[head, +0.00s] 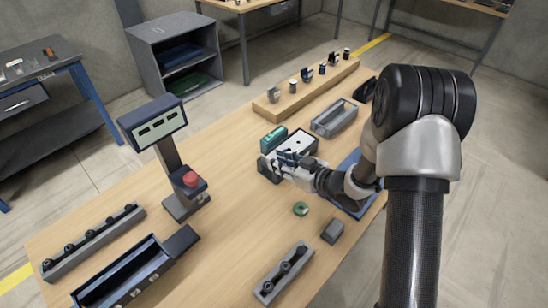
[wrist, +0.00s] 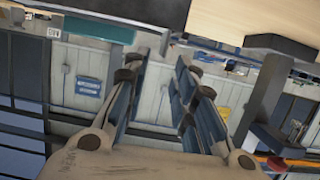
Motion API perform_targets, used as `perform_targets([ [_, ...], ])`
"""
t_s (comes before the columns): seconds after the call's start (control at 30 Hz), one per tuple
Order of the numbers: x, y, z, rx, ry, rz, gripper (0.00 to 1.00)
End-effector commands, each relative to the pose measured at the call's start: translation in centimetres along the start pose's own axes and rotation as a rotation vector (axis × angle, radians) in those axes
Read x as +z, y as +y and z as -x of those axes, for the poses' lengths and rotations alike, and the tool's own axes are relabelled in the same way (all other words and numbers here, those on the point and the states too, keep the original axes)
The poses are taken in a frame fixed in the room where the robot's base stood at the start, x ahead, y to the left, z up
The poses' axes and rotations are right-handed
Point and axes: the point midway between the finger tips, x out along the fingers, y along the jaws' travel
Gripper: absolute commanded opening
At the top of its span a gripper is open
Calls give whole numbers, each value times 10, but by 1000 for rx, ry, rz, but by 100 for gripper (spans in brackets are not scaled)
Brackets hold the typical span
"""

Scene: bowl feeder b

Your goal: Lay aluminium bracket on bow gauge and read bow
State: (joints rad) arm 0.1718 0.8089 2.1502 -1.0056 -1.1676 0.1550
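My gripper (head: 286,158) is over the middle of the table, in front of a dark box with a white top (head: 302,142). In the wrist view its two blue-grey fingers (wrist: 161,68) stand apart with nothing between them. No piece is surely the aluminium bracket; it may be hidden or too small to tell. Which fixture is the bow gauge I cannot tell. A grey bar with black knobs (head: 285,272) lies at the front, and a longer one (head: 92,243) at the left. A display on a post (head: 158,122) stands behind, with a red button (head: 190,179).
On the wooden table (head: 235,235) are a green box (head: 273,138), a green ring (head: 300,209), a small grey block (head: 333,232), a grey tray (head: 334,118), a dark open bin (head: 122,276) and a wooden rail (head: 305,88) with small parts. The table's centre left is clear.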

Motion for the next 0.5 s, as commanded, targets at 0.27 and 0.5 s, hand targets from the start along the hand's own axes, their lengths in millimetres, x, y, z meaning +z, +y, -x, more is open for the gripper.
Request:
perform_targets([
  [0.27, -2, 2, 64, 5, 0, -2, 25],
  [0.5, -1, 1, 91, 2, 1, 1, 25],
])
